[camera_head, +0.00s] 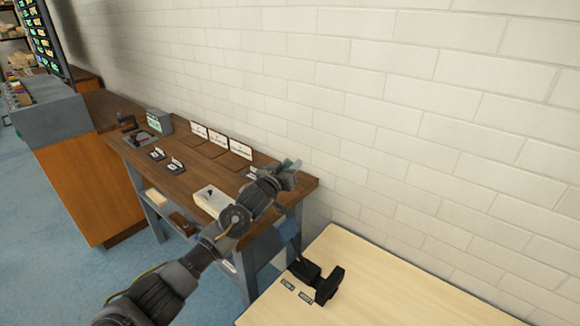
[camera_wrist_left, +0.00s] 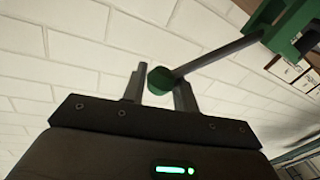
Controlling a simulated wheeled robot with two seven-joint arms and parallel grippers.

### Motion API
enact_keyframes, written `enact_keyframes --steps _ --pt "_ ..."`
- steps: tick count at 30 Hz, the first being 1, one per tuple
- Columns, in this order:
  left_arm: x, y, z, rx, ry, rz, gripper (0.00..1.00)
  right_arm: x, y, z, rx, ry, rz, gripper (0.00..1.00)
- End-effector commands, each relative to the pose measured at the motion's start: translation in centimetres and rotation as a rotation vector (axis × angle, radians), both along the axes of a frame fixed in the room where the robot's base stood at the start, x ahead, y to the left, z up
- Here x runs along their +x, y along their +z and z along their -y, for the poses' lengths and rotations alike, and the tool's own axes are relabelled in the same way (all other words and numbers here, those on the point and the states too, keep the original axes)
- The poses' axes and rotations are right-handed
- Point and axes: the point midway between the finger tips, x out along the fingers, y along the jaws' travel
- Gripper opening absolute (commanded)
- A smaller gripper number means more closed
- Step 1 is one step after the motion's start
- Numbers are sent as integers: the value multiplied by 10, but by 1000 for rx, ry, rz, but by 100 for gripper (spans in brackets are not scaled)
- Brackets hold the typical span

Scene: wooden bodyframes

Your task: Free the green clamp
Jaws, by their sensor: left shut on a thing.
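The green clamp shows in the left wrist view: a round green knob (camera_wrist_left: 160,80) on a grey rod that runs up right to the green clamp body (camera_wrist_left: 285,25), cut off by the frame corner. My left gripper (camera_wrist_left: 160,88) has its two fingers on either side of the knob and is shut on it. In the head view my left gripper (camera_head: 287,177) is above the right end of the dark wooden bench (camera_head: 222,166), close to the white brick wall. Only a small green patch of the clamp (camera_head: 287,163) shows there, mostly hidden by the gripper. My right gripper is in neither view.
White signs (camera_head: 218,138) stand along the back of the bench, with a pale box (camera_head: 211,199) in front. A light wooden table (camera_head: 375,285) at lower right holds a black object (camera_head: 325,287) and small labels; its right part is bare. The brick wall (camera_head: 420,120) bounds the back.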

Motion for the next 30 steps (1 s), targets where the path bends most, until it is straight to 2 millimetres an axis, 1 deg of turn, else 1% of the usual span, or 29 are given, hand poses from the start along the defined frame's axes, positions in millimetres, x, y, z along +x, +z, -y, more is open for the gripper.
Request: enact_keyframes --steps 9,17,22,30 --pt "-3 -7 4 1 -4 -9 0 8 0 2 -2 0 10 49" --pt "-6 -14 8 0 -4 -14 0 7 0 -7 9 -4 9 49" --pt "-10 -22 13 0 -4 -14 0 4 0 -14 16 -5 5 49" --pt "-18 -42 24 -1 -2 -16 0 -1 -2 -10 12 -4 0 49"
